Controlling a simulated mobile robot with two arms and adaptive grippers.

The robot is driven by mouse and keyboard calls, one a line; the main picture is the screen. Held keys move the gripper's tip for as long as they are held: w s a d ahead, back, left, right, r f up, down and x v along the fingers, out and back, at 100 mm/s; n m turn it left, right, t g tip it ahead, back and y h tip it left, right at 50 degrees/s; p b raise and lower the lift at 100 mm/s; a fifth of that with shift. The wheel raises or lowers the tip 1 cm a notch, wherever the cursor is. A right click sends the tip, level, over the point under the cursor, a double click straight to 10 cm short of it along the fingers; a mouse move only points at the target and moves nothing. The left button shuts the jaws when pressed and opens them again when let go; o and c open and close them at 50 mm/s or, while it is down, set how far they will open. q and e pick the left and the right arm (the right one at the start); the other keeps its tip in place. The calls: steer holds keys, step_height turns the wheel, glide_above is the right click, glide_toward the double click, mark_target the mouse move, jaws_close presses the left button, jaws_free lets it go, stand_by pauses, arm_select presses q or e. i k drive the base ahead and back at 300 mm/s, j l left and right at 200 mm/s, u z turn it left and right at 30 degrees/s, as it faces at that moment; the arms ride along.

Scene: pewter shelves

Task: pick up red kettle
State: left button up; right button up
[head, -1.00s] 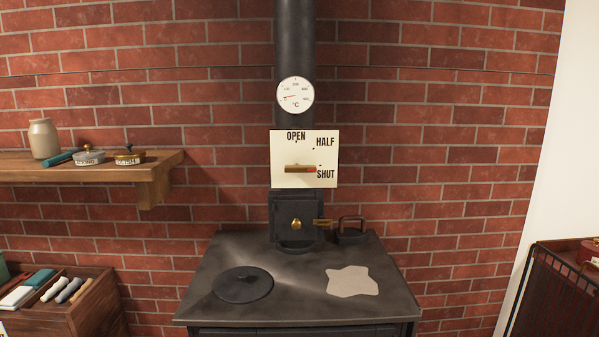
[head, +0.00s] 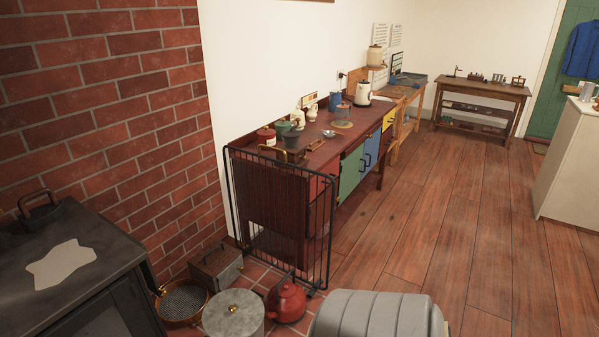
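The red kettle (head: 287,301) stands on the tiled floor at the bottom middle of the head view. It is round, with a lid and a dark handle on top. A grey metal pot or drum with a lid (head: 234,314) stands close at its left, and a grey ribbed rounded object (head: 375,315) is at its right, partly cut off by the lower edge. Neither of my grippers shows in this view.
A black wire guard (head: 327,225) stands behind the kettle, before a long red counter with coloured doors. The dark stove (head: 100,250) is at the left. A brass-rimmed sieve (head: 182,303) and a metal box (head: 216,267) lie by it. Wooden floor (head: 440,240) to the right is clear.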

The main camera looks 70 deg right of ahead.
mark_target(286, 300)
steer(key=z, duration=2.1)
steer(key=i+l+u, duration=0.1)
steer(key=u, duration=0.25)
steer(key=i+l+u, duration=0.1)
steer(key=u, duration=0.25)
steer(key=i+l+u, duration=0.1)
steer(key=l, duration=0.2)
steer(key=i+l, duration=0.2)
steer(key=l, duration=0.15)
steer(key=i+l+u, duration=0.15)
steer(key=l, duration=0.2)
steer(key=i+l+u, duration=0.1)
steer(key=l, duration=0.2)
steer(key=i+l, duration=0.15)
steer(key=l, duration=0.25)
steer(key=i+l+u, duration=0.15)
steer(key=l, duration=0.2)
